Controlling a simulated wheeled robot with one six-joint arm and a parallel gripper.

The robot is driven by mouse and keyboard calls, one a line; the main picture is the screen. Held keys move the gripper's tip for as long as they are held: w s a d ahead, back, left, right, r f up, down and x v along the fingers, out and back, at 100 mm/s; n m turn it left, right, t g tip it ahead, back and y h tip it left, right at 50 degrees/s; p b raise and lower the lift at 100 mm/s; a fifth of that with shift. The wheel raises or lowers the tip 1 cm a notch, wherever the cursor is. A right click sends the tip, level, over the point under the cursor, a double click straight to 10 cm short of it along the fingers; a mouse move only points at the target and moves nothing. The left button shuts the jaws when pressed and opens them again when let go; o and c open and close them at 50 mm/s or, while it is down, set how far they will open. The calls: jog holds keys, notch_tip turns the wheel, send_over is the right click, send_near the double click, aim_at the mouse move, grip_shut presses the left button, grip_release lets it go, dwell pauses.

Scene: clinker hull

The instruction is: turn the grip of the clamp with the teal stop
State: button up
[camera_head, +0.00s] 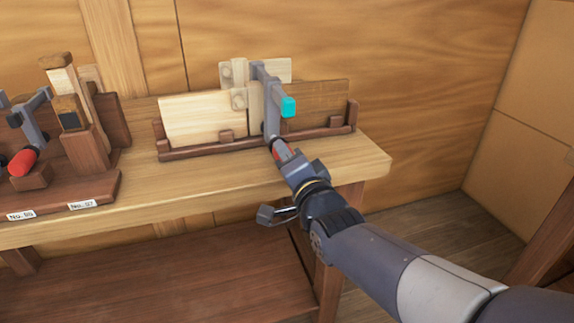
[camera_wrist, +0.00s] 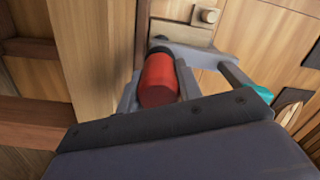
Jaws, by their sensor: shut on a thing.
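The clamp (camera_head: 271,92) is grey and stands on the wooden plank joint at the middle of the bench. A teal stop (camera_head: 289,106) caps the end of its bar; the teal also shows at the right of the wrist view (camera_wrist: 246,81). Its red grip (camera_head: 280,149) points down towards me. My gripper (camera_head: 285,155) is shut on the red grip, with the fingers on either side of it. In the wrist view the red grip (camera_wrist: 159,82) sits between the fingers, its lower end close to my gripper's dark body.
Another clamp with a red grip (camera_head: 22,163) stands at the left on a dark wooden rack (camera_head: 100,195) with number labels. The planks stand in a dark wooden cradle (camera_head: 200,150). The bench's right end (camera_head: 370,165) is bare, with open floor (camera_head: 450,230) beyond.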

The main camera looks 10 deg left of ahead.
jog(key=shift+f+m, duration=0.1)
jog(key=shift+m, duration=0.3)
jog(key=o, duration=1)
